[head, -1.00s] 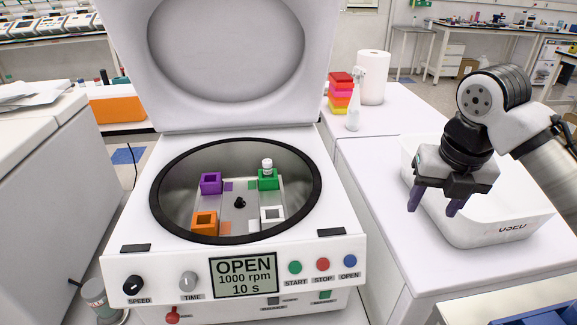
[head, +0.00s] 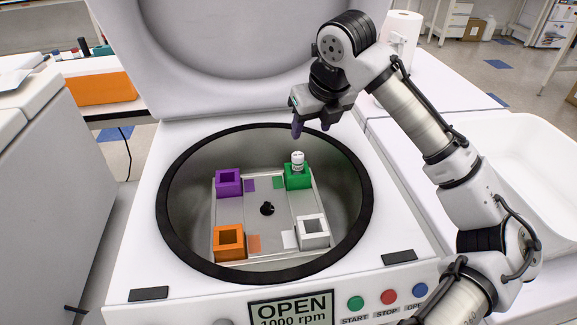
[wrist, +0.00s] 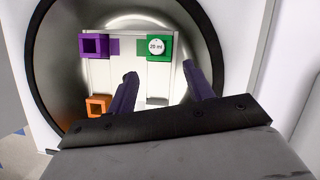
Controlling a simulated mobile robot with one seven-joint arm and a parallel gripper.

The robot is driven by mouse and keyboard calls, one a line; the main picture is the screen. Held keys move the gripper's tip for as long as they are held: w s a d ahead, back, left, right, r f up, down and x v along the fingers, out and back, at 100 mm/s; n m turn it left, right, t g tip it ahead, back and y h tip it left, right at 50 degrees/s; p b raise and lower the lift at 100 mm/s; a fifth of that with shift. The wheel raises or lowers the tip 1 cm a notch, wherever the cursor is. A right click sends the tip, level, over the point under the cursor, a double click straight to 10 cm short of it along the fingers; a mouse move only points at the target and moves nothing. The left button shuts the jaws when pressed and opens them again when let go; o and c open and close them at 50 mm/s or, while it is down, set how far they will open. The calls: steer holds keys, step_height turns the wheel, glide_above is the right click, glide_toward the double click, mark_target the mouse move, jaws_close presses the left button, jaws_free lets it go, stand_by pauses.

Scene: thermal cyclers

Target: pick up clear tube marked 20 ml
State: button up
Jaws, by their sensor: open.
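The clear tube marked 20 ml (head: 298,160) stands upright in the green holder (head: 298,181) inside the open centrifuge. Its white cap with the 20 ml label (wrist: 156,46) faces up in the wrist view. My gripper (head: 311,130) is open and empty, above the tube and a little to its right in the head view. In the wrist view its two purple fingers (wrist: 168,88) point into the bowl, and the cap shows beyond and between the fingertips. The fingers are apart from the tube.
The purple (head: 229,182), orange (head: 229,242) and white (head: 314,232) holders sit empty on the rotor plate. The dark bowl rim (head: 364,205) surrounds them. The raised lid (head: 230,90) stands behind. A white bin (head: 520,180) is at the right.

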mark_target(299, 156)
steer(key=x, duration=0.7)
steer(key=shift+f+p, duration=0.35)
steer(key=shift+f, duration=0.05)
steer(key=shift+s+a+p+x, duration=0.15)
steer(key=shift+p+x, duration=0.25)
steer(key=shift+x, duration=0.95)
steer(key=shift+s+a+p+x, duration=0.15)
steer(key=shift+p+x, duration=0.2)
steer(key=shift+x, duration=0.95)
steer(key=c, duration=1.1)
steer(key=shift+o, duration=0.2)
